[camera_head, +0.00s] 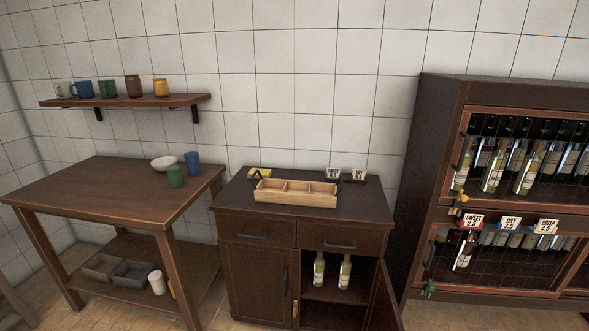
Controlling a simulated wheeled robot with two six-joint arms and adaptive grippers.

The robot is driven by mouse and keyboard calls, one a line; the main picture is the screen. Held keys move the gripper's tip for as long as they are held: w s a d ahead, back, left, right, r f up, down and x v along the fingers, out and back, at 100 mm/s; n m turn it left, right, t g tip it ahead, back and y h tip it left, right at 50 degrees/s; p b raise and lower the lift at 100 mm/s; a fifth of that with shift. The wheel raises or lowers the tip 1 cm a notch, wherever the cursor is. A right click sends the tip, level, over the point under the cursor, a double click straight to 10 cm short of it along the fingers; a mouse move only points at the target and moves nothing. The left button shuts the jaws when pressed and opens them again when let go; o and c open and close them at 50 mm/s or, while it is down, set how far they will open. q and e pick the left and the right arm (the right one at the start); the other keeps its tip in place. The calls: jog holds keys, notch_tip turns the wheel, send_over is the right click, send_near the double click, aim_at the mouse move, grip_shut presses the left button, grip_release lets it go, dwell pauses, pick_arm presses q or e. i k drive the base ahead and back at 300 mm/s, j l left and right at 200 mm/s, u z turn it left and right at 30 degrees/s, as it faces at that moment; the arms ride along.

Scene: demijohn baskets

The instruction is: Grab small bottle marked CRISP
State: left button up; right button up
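Neither of my grippers is in view. On the dark rack (440,130) at the right, a white CRISP tag (546,226) reading 4.5 sits at the right end of a row. A DRY tag (509,223) and a SWEET tag (472,220) stand left of it. Below the tags, several bottles (515,240) lie in the lower bay, partly hidden by the tags and rail. One bottle (464,253) under SWEET leans forward. Larger pale bottles (527,170) stand in the upper bay. I cannot read the bottle labels.
A dark cabinet (240,205) holds a compartmented wooden tray (297,200) and two small tags (358,175) on top. Its right door (385,300) is open, showing two bottles (345,272) inside. A wooden table (100,195) with a bowl (163,162) and cups stands left, below a mug shelf (130,102).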

aim_at(319, 266)
jog(key=l+u, duration=0.3)
jog(key=l, duration=1.2)
jog(key=l+u, duration=0.3)
jog(key=l, duration=1.2)
jog(key=i+j+z, duration=0.1)
jog(key=j+z, duration=0.15)
jog(key=j, duration=0.5)
jog(key=j+z, duration=0.25)
jog(key=j, duration=0.5)
jog(key=j+z, duration=0.25)
jog(key=j, duration=0.5)
jog(key=k+j+z, duration=0.25)
jog(key=j, duration=0.5)
jog(key=i, duration=0.1)
